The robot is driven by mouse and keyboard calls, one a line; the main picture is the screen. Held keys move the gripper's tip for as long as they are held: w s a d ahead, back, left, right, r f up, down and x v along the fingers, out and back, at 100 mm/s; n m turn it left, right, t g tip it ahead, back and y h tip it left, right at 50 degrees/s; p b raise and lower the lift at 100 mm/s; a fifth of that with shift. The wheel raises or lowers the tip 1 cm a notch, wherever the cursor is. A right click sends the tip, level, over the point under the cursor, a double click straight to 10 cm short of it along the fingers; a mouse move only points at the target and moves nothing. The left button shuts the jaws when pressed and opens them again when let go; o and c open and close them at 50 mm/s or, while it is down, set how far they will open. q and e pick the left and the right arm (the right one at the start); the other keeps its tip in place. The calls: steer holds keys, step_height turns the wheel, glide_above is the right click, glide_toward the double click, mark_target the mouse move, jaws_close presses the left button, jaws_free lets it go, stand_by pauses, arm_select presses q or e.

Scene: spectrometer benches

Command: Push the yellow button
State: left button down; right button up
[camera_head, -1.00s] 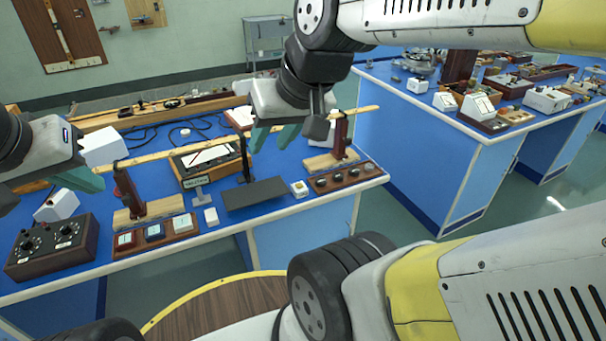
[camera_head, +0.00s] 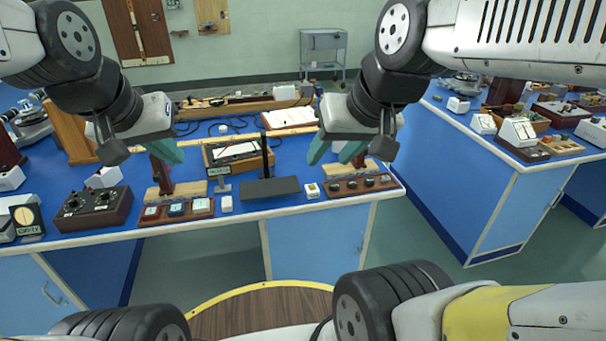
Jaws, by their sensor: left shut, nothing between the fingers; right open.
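The yellow button is on a small pale box (camera_head: 312,190) near the front edge of the blue-topped bench (camera_head: 250,213), right of a dark flat plate. My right gripper (camera_head: 335,151) is open and empty, with teal fingers pointing down. In the picture it is above the button box and apart from it. My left gripper (camera_head: 170,153) is shut and empty, in front of the left part of the bench and away from the button.
A dark plate with an upright post (camera_head: 270,188) stands left of the button box. A strip of dark knobs (camera_head: 358,184) lies to its right. Switch blocks (camera_head: 176,210) and a black control box (camera_head: 94,208) line the front left. Another bench (camera_head: 480,190) stands at the right.

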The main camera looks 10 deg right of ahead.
arm_select(q)
steer(key=w+d+f, duration=0.3)
steer(key=w+d, duration=0.4)
steer(key=w, duration=0.6)
steer(key=h, duration=0.4)
glide_above(311, 188)
step_height(311, 188, down, 18)
steer(key=shift+w+f, duration=0.1)
steer(key=shift+a+f, duration=0.1)
steer(key=shift+f, duration=4.2)
steer(key=shift+f, duration=0.1)
steer(key=shift+f, duration=0.3)
